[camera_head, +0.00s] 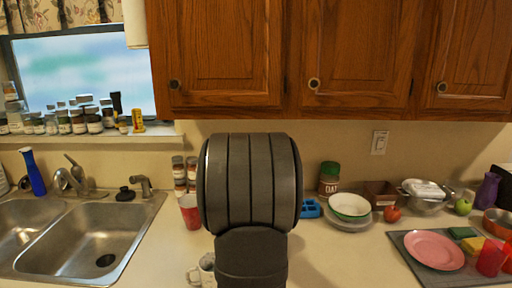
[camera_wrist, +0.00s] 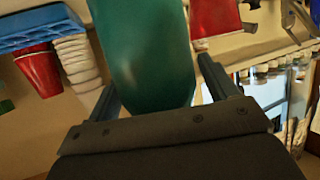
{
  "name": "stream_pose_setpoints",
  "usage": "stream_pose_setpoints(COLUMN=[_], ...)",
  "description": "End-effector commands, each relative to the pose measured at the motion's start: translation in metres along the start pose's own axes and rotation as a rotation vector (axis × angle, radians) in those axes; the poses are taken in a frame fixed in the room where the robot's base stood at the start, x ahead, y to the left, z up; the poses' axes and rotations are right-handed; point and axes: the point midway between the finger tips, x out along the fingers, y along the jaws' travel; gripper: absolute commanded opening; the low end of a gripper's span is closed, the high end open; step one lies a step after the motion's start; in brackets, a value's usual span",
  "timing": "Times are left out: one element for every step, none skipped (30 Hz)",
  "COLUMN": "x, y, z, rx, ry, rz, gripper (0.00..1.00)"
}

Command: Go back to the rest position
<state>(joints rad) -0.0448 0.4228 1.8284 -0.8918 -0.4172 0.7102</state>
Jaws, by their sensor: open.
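My gripper (camera_wrist: 158,68) is open in the wrist view, its two dark fingers spread apart. A large teal-green rounded thing (camera_wrist: 150,45) shows between and beyond the fingers; I cannot tell how far off it is or whether a finger touches it. In the head view my dark arm stands upright in the middle and hides my gripper and part of the counter behind it.
The sink (camera_head: 105,235) lies at left, with a blue bottle (camera_head: 33,172) behind it. A red cup (camera_head: 189,211) and white mug (camera_head: 203,271) stand beside my arm. At right are a bowl (camera_head: 349,206) and a pink plate (camera_head: 434,250). Wooden cabinets (camera_head: 345,50) hang above.

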Motion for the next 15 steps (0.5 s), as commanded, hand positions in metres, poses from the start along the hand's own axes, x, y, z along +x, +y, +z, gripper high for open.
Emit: stream_pose_setpoints(x=[-0.0004, -0.0006, -0.0008, -0.0008, -0.0008, -0.0009, -0.0009, -0.0009, -0.0009, -0.0009, -0.0009, -0.0007, -0.0004, 0.0, 0.0007], y=[0.0001, 0.0001, 0.0001, 0.0001, 0.0001, 0.0002, 0.0002, 0.0002, 0.0002, 0.0002, 0.0002, 0.0002, 0.0002, 0.0002, 0.0003], z=[-0.0009, -0.0012, -0.0014, -0.0015, -0.0015, -0.0014, -0.0014, -0.0013, -0.0013, -0.0013, -0.0011, -0.0006, 0.0001, 0.0012, 0.0033], rx=[0.0, 0.0, 0.001, 0.001, 0.001, 0.001, 0.001, 0.001, 0.001, 0.001, 0.001, 0.001, 0.001, 0.001, 0.002], ry=[-0.001, -0.001, -0.001, -0.001, -0.002, -0.002, -0.002, -0.002, -0.002, -0.002, -0.002, -0.002, -0.002, -0.003, -0.003], rz=[0.0, 0.0, 0.0, 0.0, 0.0, 0.0, 0.0, 0.0, 0.0, 0.0, 0.0, 0.0, 0.0, 0.0, 0.0], gripper=[0.79, 0.79, 0.79, 0.79, 0.79, 0.79, 0.79, 0.79, 0.79, 0.79, 0.79, 0.79, 0.79, 0.79, 0.79])
